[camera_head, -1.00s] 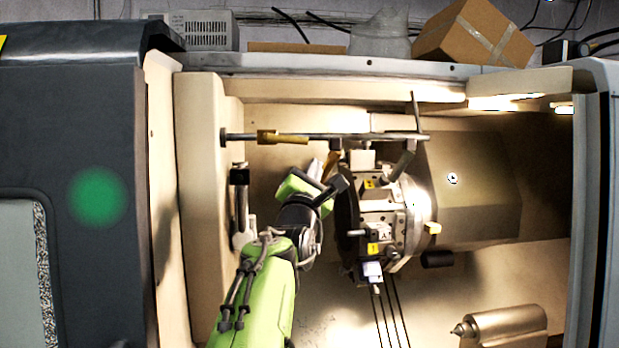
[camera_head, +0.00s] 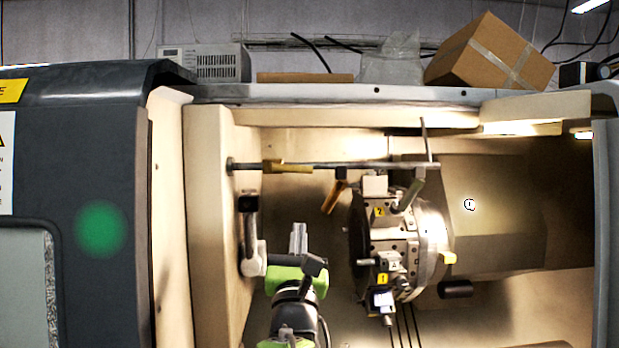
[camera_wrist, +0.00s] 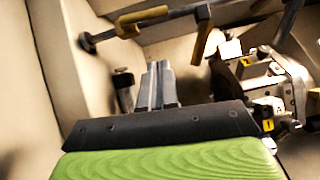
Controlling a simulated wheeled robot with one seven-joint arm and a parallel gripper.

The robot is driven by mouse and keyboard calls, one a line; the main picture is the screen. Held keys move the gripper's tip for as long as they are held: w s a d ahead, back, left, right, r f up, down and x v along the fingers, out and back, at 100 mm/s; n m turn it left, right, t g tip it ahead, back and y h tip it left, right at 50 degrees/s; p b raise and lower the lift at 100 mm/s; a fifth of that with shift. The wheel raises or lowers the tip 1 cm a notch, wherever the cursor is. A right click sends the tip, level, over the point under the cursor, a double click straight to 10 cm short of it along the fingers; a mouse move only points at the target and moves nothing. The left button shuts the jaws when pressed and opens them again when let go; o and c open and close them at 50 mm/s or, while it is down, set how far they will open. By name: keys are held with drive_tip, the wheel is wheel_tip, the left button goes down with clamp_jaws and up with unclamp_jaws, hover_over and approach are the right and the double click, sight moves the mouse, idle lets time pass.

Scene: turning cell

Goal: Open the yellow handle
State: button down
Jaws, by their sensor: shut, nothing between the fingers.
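Two yellow handles sit on the horizontal pipe (camera_head: 350,164) inside the machine. One yellow handle (camera_head: 290,168) lies along the pipe at its left part. The other, darker yellow handle (camera_head: 334,196) hangs down at a slant from a dark fitting further right. In the wrist view the first handle (camera_wrist: 145,17) is at the top and the hanging handle (camera_wrist: 202,42) is to its right. My gripper (camera_head: 298,230) is below the pipe and apart from both handles. In the wrist view its fingers (camera_wrist: 158,70) are together and empty, pointing up toward the pipe.
The round turret (camera_head: 425,245) with tool holders stands close to the right of my gripper. A grey jointed bracket (camera_head: 252,240) is on the left wall. The cream wall (camera_head: 208,210) bounds the left side. Some free room lies between bracket and turret.

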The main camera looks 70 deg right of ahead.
sight(292, 168)
drive_tip(key=a+r+p+x, duration=0.1)
drive_tip(key=r+p+x, duration=0.1)
drive_tip(key=x, duration=0.8)
drive_tip(key=shift+r, duration=0.3)
drive_tip(key=shift+d, duration=0.1)
